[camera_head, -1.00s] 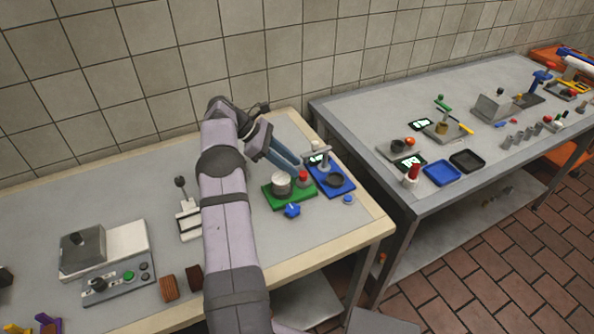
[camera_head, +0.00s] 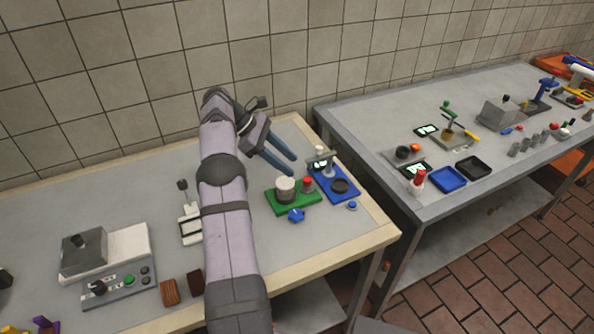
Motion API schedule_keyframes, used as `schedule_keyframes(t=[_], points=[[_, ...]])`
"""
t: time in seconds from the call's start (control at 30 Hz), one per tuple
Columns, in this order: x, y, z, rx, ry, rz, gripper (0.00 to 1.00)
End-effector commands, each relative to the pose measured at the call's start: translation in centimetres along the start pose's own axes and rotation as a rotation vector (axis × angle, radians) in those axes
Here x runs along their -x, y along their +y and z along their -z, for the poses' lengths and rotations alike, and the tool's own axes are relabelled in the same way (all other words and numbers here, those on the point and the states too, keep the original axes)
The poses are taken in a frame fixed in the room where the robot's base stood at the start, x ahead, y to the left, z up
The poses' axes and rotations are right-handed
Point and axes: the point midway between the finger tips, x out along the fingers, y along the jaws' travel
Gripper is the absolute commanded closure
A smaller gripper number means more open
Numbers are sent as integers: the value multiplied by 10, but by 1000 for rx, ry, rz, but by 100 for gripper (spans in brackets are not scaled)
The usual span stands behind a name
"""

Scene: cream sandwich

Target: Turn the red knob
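A small red knob (camera_head: 307,182) stands on the green base (camera_head: 279,208), just right of a round silver-white container (camera_head: 285,188). A blue star-shaped knob (camera_head: 296,215) is at the front of the same base. My gripper (camera_head: 285,161) is behind and to the left of the red knob, apart from it. Its two blue fingers are spread with a gap between them, and nothing shows between them. My arm hides part of the table left of the green base.
A blue base (camera_head: 350,193) with a post and dark ring stands right of the green base. A blue button (camera_head: 352,206) lies in front of it. A white lever device (camera_head: 191,225) stands left of my arm. A second table (camera_head: 400,195) stands right, across a gap.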

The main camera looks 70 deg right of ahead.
Motion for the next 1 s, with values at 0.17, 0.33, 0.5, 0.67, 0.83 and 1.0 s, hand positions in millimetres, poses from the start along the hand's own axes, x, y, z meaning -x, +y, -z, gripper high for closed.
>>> schedule_keyframes(t=[0.17, 0.33, 0.5, 0.67, 0.83, 1.0], points=[[-15, 4, -3, -204, 128, -3, 60], [-23, 4, -11, -481, 296, 9, 60], [-28, -1, -23, -786, 468, 56, 60], [-30, -10, -36, -1089, 634, 124, 60], [-26, -20, -50, -1362, 783, 202, 60], [-27, -30, -60, -1519, 852, 281, 60]])
